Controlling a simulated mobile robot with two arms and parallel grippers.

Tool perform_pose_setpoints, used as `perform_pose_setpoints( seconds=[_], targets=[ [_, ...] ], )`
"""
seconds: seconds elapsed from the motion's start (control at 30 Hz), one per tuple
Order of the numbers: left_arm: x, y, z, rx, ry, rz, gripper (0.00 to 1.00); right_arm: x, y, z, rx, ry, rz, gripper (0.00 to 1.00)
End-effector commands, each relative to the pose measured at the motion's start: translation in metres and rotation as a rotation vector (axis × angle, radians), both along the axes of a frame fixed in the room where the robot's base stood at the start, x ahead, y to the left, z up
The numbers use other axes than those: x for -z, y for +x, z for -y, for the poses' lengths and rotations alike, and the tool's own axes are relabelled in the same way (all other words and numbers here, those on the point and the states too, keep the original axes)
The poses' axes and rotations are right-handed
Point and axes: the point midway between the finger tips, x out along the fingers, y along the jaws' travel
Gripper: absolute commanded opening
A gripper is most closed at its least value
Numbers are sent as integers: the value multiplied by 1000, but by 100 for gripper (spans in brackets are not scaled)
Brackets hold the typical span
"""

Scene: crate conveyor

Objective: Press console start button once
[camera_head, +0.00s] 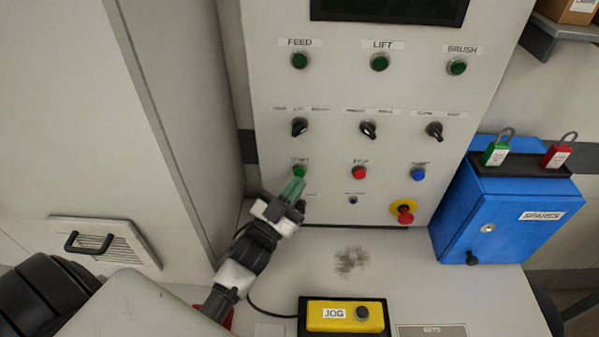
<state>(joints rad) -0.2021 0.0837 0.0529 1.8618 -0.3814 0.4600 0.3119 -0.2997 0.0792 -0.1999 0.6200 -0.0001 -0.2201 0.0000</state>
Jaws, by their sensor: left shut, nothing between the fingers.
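The console panel (330,95) is a light upright face with rows of buttons, knobs and labels. The green start button (299,171) is at the left of the lower button row, under a small label that is partly legible. My left gripper (295,187) comes up from the lower left, with its greenish fingers shut and empty. The fingertips are just below the start button in the picture; I cannot tell whether they touch it. A red stop button (359,173) and a blue button (418,174) are to the right in the same row. My right gripper is not in view.
A red emergency button (405,214) on a yellow base is at the lower right of the panel. A yellow JOG box (345,316) stands on the ledge below. A blue SPARES box (505,215) with padlocks is at right. A grey cabinet is at left.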

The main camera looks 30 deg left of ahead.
Motion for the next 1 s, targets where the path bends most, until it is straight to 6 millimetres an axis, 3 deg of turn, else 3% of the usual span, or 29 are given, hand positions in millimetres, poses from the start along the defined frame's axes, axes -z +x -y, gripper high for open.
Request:
perform_pose_setpoints(
  seconds=[0.2, 0.63, 1.0],
  targets=[
    [0, -4, 2, 0, -1, 0, 0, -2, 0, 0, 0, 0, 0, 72],
    [0, -41, 19, 0, -1, -1, 0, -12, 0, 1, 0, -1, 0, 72],
    [0, -45, 22, 0, 0, 1, 0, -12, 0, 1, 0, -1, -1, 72]
  ],
)
